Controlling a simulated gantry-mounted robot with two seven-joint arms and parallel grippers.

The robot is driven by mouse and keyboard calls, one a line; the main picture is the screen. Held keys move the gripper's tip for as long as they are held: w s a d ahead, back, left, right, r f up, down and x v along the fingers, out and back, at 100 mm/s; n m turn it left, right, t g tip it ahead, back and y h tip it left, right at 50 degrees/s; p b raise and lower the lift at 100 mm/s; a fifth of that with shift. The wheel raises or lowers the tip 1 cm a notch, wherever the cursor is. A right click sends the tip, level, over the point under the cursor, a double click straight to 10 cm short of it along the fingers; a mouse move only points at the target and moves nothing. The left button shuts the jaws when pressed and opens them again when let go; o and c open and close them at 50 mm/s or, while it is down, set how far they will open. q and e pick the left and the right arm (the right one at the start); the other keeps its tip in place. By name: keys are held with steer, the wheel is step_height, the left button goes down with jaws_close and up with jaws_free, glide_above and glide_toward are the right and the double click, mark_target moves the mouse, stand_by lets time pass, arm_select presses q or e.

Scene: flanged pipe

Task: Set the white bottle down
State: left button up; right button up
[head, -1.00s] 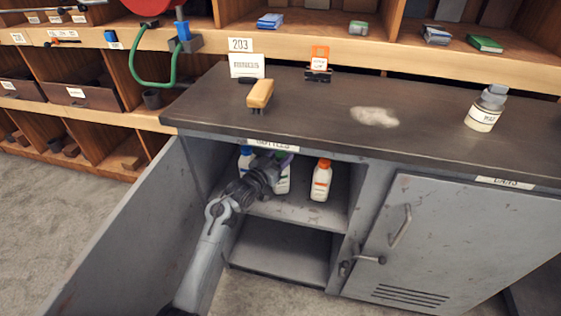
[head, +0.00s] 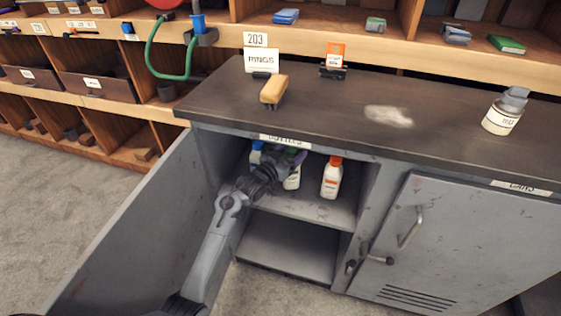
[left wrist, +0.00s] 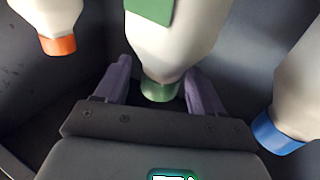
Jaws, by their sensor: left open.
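Three white bottles stand upright on the cabinet's upper shelf (head: 315,210). The green-capped bottle (head: 293,182) is in the middle, partly hidden by my left gripper (head: 288,160). The orange-capped bottle (head: 331,182) is to its right and the blue-capped bottle (head: 255,158) to its left. In the left wrist view, the picture is inverted. There my left gripper (left wrist: 160,84) is open, its purple fingers on either side of the green-capped bottle (left wrist: 170,45). The orange-capped bottle (left wrist: 50,15) and blue-capped bottle (left wrist: 300,85) stand apart from the fingers. My right gripper is not in view.
The open cabinet door (head: 130,235) is left of my arm; the right door (head: 450,240) is shut. The counter (head: 330,105) above holds a yellow brush (head: 274,90) and a grey-lidded jar (head: 505,112). The lower shelf space is empty.

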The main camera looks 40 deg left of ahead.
arm_select(q)
steer(key=shift+s, duration=0.45)
steer(key=s+p, duration=0.5)
steer(key=s, duration=0.5)
steer(key=s+d+f+m+g, duration=0.2)
steer(key=s+d+f+g, duration=0.55)
steer(key=s+d, duration=0.3)
steer(key=s+d+f+g, duration=0.1)
steer(key=s+d+g, duration=0.2)
steer(key=s, duration=0.6)
steer(key=s+d+f+g, duration=0.2)
steer(key=s+d+g, duration=0.2)
steer(key=s+d, duration=0.3)
steer(key=s, duration=0.3)
steer(key=shift+d+h, duration=0.25)
steer(key=shift+h, duration=0.15)
